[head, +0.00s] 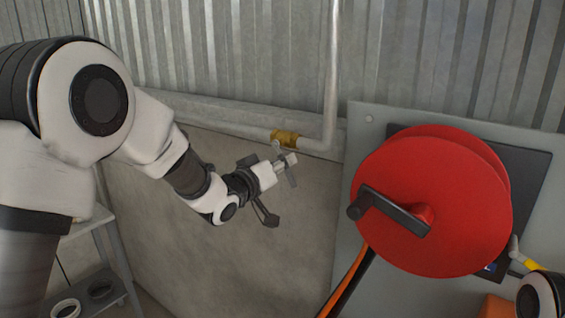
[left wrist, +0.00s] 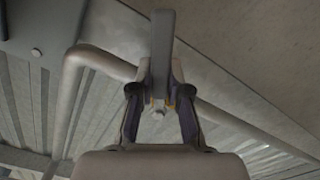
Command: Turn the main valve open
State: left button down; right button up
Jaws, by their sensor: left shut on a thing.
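The main valve has a brass body (head: 285,138) on a pale pipe (head: 317,145) that runs along the wall and bends upward. Its grey lever handle (head: 292,178) shows just below the brass body. In the left wrist view the lever (left wrist: 162,45) stands between the fingertips and points away from the pipe. My left gripper (head: 284,163) is shut on the lever; it also shows in the left wrist view (left wrist: 160,95). The brass body is mostly hidden behind the lever and fingers there.
A red hose reel (head: 450,195) with a black crank (head: 395,212) stands on a grey panel (head: 365,120) to the right. A grey shelf (head: 115,250) with rings on it is at lower left. The concrete wall (head: 200,265) below the valve is clear.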

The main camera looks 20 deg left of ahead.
pick_arm(q)
jog(key=c, duration=1.1)
grip_release()
jog(key=shift+w, duration=0.1)
jog(key=v, duration=1.2)
